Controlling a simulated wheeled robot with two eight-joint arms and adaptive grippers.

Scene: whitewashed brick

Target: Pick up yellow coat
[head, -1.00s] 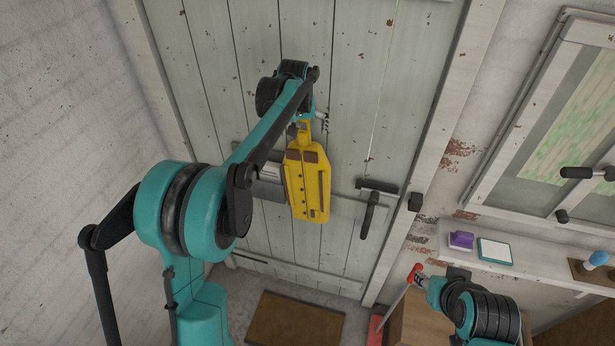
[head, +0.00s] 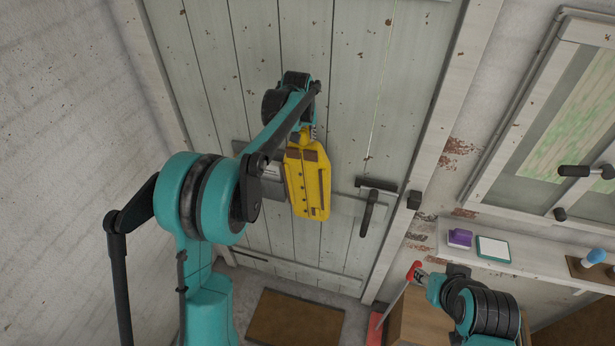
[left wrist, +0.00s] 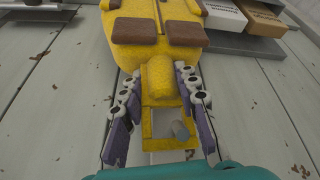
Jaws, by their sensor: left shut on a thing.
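The yellow coat (head: 308,185) hangs flat against the pale plank door in the head view, with brown patches on its upper part. It also shows in the left wrist view (left wrist: 155,45). My left gripper (left wrist: 160,88) is shut on the coat's narrow top part, a finger on each side. Below the fingers in that view is a yellow loop with a grey peg end (left wrist: 180,130) in its opening. In the head view my left gripper (head: 308,132) is partly hidden by my forearm. My right gripper (head: 437,287) is low at the right, its fingers unclear.
A dark latch handle (head: 368,212) is on the door, right of the coat. A shelf with boxes (left wrist: 235,22) is beyond the coat. A red-topped pole (head: 400,300) is beside my right gripper. A ledge (head: 525,250) holds small items. A brown mat (head: 295,318) lies below.

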